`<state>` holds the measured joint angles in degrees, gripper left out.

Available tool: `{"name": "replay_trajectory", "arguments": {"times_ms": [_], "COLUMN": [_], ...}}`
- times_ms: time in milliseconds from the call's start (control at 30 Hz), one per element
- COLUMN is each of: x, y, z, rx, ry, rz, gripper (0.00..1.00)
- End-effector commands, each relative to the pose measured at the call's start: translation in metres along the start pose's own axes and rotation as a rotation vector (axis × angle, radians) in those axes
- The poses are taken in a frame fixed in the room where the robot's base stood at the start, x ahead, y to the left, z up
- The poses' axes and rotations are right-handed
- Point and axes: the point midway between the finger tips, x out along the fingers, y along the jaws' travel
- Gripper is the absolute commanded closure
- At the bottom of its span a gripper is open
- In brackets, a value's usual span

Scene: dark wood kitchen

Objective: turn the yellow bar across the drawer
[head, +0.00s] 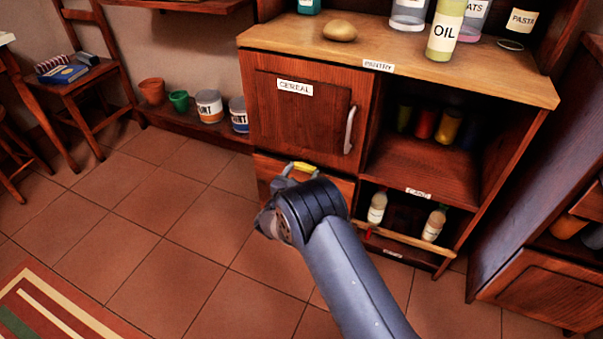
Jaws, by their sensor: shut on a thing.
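The yellow bar (304,167) shows on the front of the drawer (339,185), below the cabinet door labelled CEREAL. Only a short length of the bar is visible; my arm hides what lies below it. My gripper (302,172) is at the bar, with its fingertips on either side of the yellow piece, and is shut on it. My wrist covers much of the drawer front, so the bar's full angle cannot be told.
The cereal door (300,119) has a pale handle (350,130). Open shelves to the right hold jars, and bottles (377,208) stand behind a low rail (405,236). Paint cans (209,106) and pots stand left of the cabinet. The tiled floor (160,215) is clear at left.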

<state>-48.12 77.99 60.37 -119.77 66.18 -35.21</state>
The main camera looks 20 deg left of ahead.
Motion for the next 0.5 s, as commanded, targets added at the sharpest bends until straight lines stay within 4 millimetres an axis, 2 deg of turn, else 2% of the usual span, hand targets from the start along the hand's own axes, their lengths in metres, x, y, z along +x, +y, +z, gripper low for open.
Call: {"name": "replay_trajectory", "arguments": {"times_ms": [267,500], "x": [-0.0001,0.0003], "y": [-0.0005,0.0001], "z": [-0.0027,-0.0059], "rx": [0.039,0.178], "ry": [0.000,-0.001], "rz": [-0.002,-0.002], "gripper": [0.57,0.57]}}
